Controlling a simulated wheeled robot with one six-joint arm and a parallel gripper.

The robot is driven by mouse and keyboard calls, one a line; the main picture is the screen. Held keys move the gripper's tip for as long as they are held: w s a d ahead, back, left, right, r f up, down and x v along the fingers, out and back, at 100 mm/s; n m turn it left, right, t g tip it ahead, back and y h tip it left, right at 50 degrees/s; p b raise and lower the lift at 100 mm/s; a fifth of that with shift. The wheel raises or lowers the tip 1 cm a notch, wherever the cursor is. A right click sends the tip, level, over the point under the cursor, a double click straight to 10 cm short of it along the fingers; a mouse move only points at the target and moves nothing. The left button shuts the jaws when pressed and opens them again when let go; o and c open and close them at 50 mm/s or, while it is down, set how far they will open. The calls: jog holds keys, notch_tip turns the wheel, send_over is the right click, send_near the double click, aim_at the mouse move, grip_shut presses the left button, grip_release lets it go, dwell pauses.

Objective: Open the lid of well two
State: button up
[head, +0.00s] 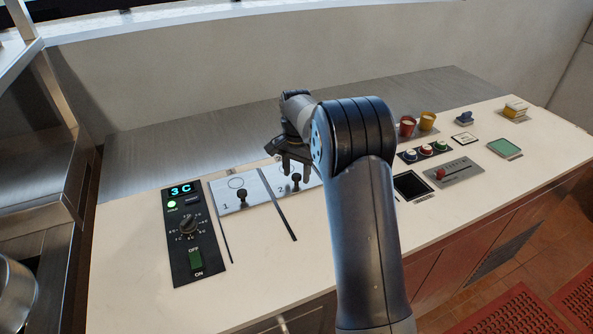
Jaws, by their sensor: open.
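Well two's lid (284,187) is a flat light metal plate marked 2, lying closed in the counter. Its dark knob (296,182) stands on it. My gripper (295,172) is open, fingers pointing down, and appears at or just above the knob of lid two; I cannot tell whether it touches. My arm hides the right part of this lid. Well one's lid (226,198), marked 1, lies closed to the left with its own dark knob (242,198).
Left of the lids is a black control panel (178,248) with a dial and switch. The front counter strip is clear.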

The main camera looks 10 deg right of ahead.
jog(key=shift+c, duration=0.4)
grip_shut()
